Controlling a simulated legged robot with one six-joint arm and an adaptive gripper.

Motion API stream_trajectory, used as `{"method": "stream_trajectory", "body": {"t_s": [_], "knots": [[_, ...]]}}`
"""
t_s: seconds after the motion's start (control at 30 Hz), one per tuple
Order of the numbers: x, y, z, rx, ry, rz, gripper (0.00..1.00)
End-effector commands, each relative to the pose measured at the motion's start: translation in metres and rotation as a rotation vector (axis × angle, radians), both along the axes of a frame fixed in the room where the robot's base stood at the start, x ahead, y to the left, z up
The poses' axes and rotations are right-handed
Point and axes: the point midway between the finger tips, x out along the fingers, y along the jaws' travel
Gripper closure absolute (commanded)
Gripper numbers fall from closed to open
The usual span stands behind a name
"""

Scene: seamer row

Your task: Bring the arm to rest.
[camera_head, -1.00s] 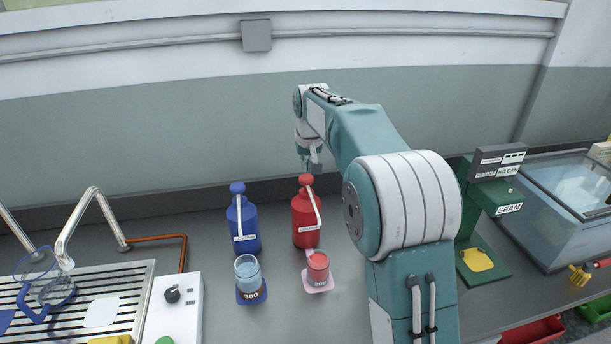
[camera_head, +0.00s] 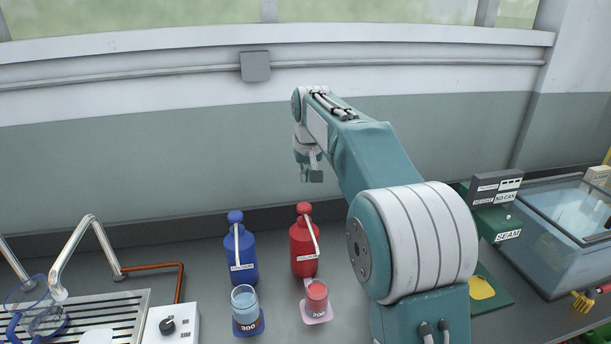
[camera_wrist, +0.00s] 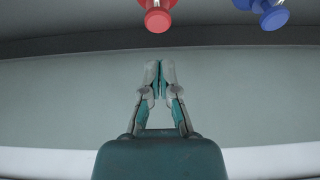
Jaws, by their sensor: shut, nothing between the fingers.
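My arm rises from the lower right of the head view and bends over at the top, with its wrist hanging down. My gripper (camera_head: 312,177) is above and slightly behind the red bottle (camera_head: 304,244), apart from it. In the wrist view my gripper (camera_wrist: 160,64) shows its two fingers closed together with nothing between them. The red bottle's cap (camera_wrist: 158,18) and the blue bottle's cap (camera_wrist: 274,16) show at the top of the wrist view, clear of the fingers.
The blue bottle (camera_head: 241,252) stands left of the red one. A blue-filled cup (camera_head: 245,304) and a red-filled cup (camera_head: 317,296) stand in front. The seamer (camera_head: 497,215) and a glass-topped tank (camera_head: 565,235) are right; a drain rack (camera_head: 120,310) is left. Wall is behind.

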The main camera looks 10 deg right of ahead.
Motion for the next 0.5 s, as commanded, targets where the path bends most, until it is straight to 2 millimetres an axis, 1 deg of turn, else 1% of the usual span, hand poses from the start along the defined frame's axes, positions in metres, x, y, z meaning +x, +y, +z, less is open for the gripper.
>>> {"method": "stream_trajectory", "body": {"t_s": [0.17,0.27,0.37,0.5], "knots": [[-0.001,0.000,0.001,0.000,-0.001,0.000,1.00],[-0.011,0.000,0.007,0.000,-0.007,0.000,1.00],[-0.035,-0.001,0.019,0.000,-0.023,0.000,1.00],[-0.081,-0.001,0.034,0.000,-0.047,0.000,1.00]]}}
